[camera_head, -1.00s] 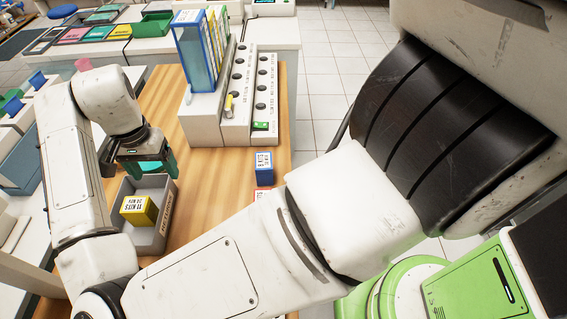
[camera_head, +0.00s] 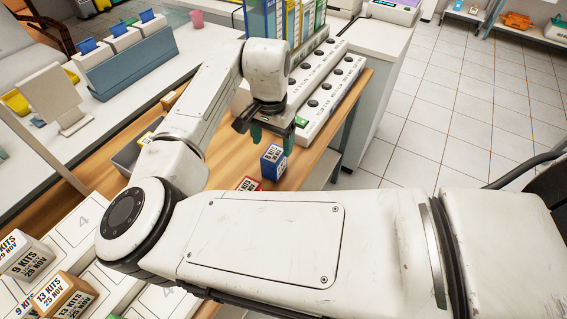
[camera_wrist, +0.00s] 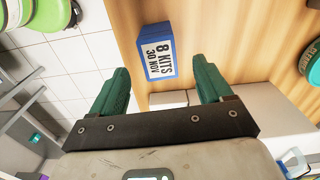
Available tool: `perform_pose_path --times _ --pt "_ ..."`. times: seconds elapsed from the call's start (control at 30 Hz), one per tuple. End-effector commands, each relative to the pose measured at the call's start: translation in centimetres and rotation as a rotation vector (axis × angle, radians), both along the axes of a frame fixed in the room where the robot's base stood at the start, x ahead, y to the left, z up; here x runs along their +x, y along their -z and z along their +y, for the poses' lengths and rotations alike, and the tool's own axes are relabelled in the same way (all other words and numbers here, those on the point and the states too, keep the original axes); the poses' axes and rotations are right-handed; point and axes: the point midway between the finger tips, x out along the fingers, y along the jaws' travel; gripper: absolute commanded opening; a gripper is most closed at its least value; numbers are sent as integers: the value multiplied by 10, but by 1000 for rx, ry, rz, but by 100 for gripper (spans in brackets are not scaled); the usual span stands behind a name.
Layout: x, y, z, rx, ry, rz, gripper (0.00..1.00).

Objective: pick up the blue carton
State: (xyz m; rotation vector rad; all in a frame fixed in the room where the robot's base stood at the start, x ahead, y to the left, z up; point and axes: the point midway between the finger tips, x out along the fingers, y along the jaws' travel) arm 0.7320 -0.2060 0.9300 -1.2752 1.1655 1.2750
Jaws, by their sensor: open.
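The blue carton (camera_head: 272,162) stands on the wooden table near its right edge, with a white label on top. In the wrist view the carton (camera_wrist: 157,51) shows its label "8 KITS 30 NOV" and lies beyond the fingertips, a little left of the middle between them. My gripper (camera_wrist: 162,84) has its two green fingers spread wide with nothing between them. In the head view my gripper (camera_head: 270,137) is above and just behind the carton, and part of it is hidden by my wrist.
A red-edged carton (camera_head: 249,184) lies close to the blue one, partly hidden by my arm. A grey bin (camera_head: 128,156) is at the left, partly covered. Cartons sit on white boxes at lower left.

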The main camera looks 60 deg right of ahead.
Motion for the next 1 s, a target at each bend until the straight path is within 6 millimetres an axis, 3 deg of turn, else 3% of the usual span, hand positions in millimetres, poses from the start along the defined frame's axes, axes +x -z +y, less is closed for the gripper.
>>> perform_pose_path --times 0.13,0.43,0.7,1.0 --pt "-1 23 0 2 0 2 79" --pt "-1 47 -1 2 2 1 79" --pt "-2 84 -2 1 1 1 79" --pt "-1 90 -2 0 2 0 79"
